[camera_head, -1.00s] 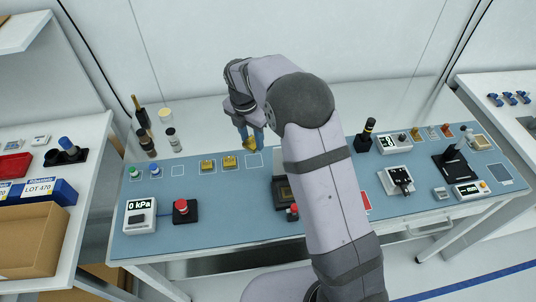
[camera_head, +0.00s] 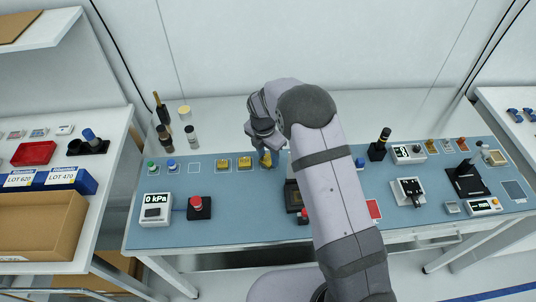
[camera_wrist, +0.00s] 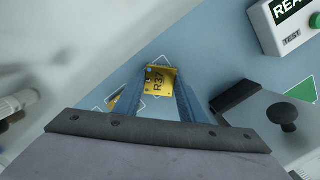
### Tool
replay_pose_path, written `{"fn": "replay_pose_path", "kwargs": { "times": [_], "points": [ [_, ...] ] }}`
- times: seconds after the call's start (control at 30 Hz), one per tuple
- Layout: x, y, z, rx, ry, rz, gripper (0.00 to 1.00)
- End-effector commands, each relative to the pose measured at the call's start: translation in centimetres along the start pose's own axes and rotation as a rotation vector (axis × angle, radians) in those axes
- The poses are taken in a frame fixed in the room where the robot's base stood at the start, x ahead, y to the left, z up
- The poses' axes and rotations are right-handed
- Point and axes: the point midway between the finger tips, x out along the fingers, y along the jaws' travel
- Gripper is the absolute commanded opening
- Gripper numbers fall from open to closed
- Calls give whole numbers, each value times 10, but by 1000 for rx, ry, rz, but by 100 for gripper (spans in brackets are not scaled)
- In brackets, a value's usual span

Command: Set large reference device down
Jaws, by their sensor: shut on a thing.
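A yellow square device marked R37 (camera_wrist: 158,80) is between the two blue fingers of my gripper (camera_wrist: 160,88) in the wrist view. My gripper is shut on it. In the head view my gripper (camera_head: 266,158) is low at the back of the blue mat, just right of two other yellow devices (camera_head: 223,163) (camera_head: 245,162) standing in a row. The held device is mostly hidden by the fingers there. White outlined squares are on the mat around the device in the wrist view. I cannot tell whether the device touches the mat.
A dark socket block (camera_head: 293,196) stands in front of my gripper, partly behind my arm. A pressure display (camera_head: 156,209) and a red button (camera_head: 197,206) are at the front left. An empty outlined square (camera_head: 194,168) lies left of the yellow row.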

Motion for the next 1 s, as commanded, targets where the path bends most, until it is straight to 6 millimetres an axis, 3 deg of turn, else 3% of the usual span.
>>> {"fn": "replay_pose_path", "kwargs": {
  "times": [0.27,0.3,0.37,0.8,1.0],
  "points": [
    [3,0,0,0,0,0,11],
    [3,0,0,0,0,0,42],
    [3,0,0,0,0,0,56],
    [-3,1,0,0,-1,3,56],
    [-24,2,1,0,-2,5,56]
  ]
}}
